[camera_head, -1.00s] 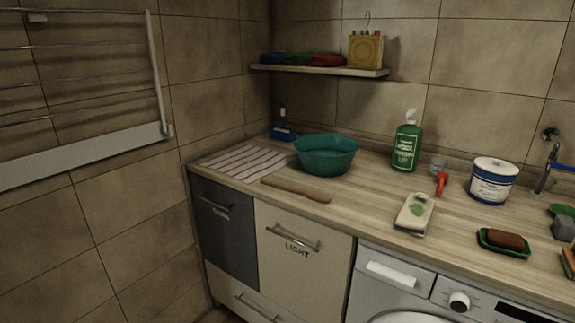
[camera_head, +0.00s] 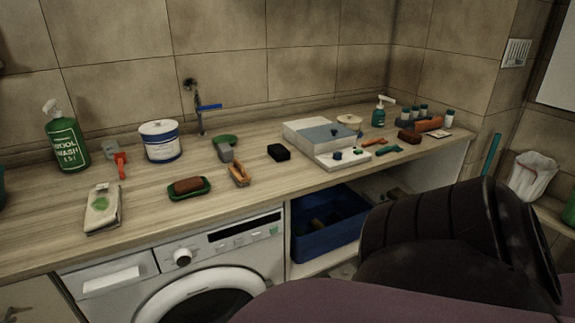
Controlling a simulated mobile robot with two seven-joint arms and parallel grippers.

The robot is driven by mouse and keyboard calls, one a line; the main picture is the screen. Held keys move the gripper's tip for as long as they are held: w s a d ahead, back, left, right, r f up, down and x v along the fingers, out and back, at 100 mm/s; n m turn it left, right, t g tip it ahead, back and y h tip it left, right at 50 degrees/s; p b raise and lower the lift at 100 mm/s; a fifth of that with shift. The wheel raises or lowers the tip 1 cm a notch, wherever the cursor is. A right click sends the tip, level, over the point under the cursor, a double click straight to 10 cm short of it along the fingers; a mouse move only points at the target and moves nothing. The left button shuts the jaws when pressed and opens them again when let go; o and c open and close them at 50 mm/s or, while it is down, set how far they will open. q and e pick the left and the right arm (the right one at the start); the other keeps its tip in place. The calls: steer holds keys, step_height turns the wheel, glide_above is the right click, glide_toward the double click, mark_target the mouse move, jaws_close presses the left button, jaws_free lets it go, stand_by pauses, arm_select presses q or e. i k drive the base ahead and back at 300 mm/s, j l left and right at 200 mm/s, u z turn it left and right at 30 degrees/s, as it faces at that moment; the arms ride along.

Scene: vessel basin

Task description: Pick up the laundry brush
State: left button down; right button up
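A small wooden piece with a pale side, which looks like the laundry brush (camera_head: 238,174), lies on the wooden counter (camera_head: 150,218), near its front edge above the washing machine. It is to the right of a green dish (camera_head: 203,191) holding a brown bar (camera_head: 187,185). Its bristles are too small to make out clearly. Neither of my grippers is in view.
A grey-green scoop (camera_head: 226,150) and a black block (camera_head: 278,152) are near the brush. A tap (camera_head: 199,110), white tub (camera_head: 160,141) and green bottle (camera_head: 67,143) stand behind. A large dark ribbed shape fills the lower right.

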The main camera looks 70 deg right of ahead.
mark_target(238, 174)
steer(key=z, duration=1.75)
